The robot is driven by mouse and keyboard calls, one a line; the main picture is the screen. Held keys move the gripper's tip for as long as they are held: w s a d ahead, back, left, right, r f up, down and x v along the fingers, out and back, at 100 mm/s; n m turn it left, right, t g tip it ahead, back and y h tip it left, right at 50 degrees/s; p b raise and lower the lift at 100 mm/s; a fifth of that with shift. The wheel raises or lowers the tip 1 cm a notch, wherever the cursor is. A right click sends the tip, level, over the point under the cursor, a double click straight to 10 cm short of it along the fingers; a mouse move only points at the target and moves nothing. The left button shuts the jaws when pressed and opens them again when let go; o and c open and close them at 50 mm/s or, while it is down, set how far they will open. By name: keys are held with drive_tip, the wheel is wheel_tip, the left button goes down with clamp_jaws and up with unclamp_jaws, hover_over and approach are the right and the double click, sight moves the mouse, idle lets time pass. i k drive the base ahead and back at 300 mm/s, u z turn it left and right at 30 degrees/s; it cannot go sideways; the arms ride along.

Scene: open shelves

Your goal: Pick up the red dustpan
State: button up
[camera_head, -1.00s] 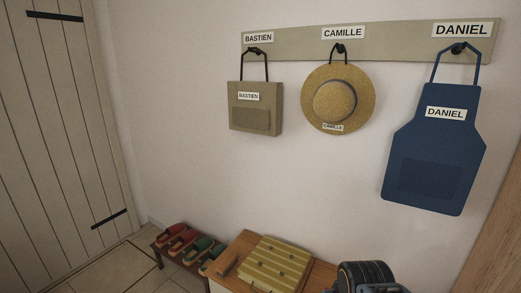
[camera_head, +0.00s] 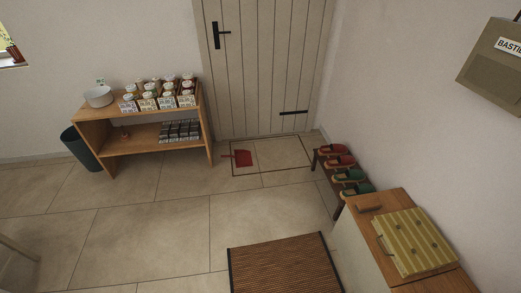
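The red dustpan (camera_head: 242,158) lies flat on the tiled floor in front of the plank door, just right of the wooden shelf unit. Its short handle points left, toward the shelf. It is small and far off in the head view. My gripper is not in view.
The wooden shelf (camera_head: 157,144) holds several jars; a dark bin (camera_head: 80,148) stands left of it. A shoe rack (camera_head: 338,171) and a cabinet (camera_head: 352,240) line the right wall. A brown mat (camera_head: 284,265) lies in front. Floor between is clear.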

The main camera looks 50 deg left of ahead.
sight(243, 158)
drive_tip(key=u, duration=4.25)
drive_tip(key=i, duration=2.5)
drive_tip(key=z, duration=2.75)
